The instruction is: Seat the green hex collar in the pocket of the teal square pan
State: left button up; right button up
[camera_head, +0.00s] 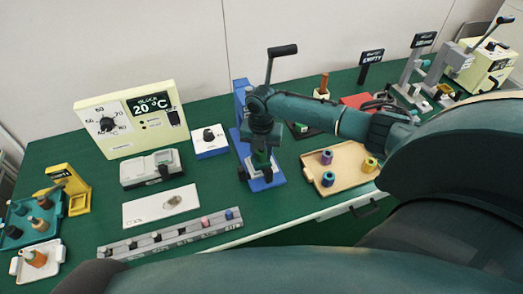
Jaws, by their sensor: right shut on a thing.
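My right gripper (262,146) reaches in from the right and points down over the blue base (268,183) of a blue stand. It is shut on a small green piece (261,159), which looks like the green hex collar. The gripper partly hides this piece, and I cannot tell whether it touches what lies below. A teal tray (17,241) at the far left holds several brown and dark pieces. I cannot make out a pocket, nor tell whether this tray is the teal square pan. My left gripper is not in view.
A tan tray (345,181) with purple, blue and yellow spools stands right of the blue base. A white box (211,142), a grey device (152,169) and a cream control box (130,120) stand left. A grey strip (170,237) lies near the front edge.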

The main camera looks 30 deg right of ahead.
jog(key=shift+f, duration=0.45)
jog(key=shift+r, duration=0.25)
jog(key=shift+r, duration=0.3)
jog(key=shift+w+a, duration=0.1)
dwell(0.4)
dwell(0.9)
jog(key=shift+f, duration=0.45)
jog(key=shift+r, duration=0.15)
jog(key=shift+r, duration=0.35)
